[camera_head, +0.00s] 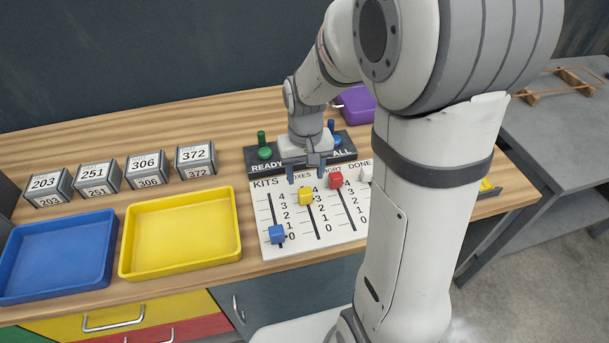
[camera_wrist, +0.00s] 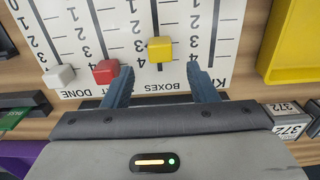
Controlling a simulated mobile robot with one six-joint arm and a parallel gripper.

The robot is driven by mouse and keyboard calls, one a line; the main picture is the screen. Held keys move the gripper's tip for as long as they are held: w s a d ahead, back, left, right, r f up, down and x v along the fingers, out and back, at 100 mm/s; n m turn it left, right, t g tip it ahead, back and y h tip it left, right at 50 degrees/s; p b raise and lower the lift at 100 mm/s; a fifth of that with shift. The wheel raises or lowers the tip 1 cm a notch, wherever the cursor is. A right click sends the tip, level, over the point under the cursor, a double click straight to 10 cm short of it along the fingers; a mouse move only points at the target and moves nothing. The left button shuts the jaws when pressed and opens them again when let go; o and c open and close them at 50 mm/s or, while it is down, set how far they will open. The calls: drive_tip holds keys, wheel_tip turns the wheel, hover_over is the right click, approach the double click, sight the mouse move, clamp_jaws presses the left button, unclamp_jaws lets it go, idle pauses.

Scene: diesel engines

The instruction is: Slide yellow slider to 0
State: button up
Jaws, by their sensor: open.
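The yellow slider (camera_head: 306,196) is a small cube on the BOXES slot of the white panel (camera_head: 268,205), near its 3 and 4 marks. The yellow slider also shows in the wrist view (camera_wrist: 160,49), upside down relative to the head view. My gripper (camera_head: 306,173) is open and empty, pointing down above the top end of the panel. In the wrist view its two fingers (camera_wrist: 163,74) are spread wide, one on each side of the BOXES slot, with the yellow slider just beyond their tips. No contact with the slider shows.
A blue slider (camera_head: 277,234) sits near 0 on the KITS slot. A red slider (camera_head: 336,180) and a white slider (camera_head: 366,173) stand to the right. A green knob (camera_head: 263,148) rises behind the panel. Yellow tray (camera_head: 128,250) and blue tray (camera_head: 10,292) lie left.

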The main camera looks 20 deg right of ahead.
sight(305, 191)
wheel_tip(305, 191, down, 8)
drive_tip(key=shift+r, duration=0.1)
drive_tip(key=shift+c, duration=0.2)
clamp_jaws()
idle(0.6)
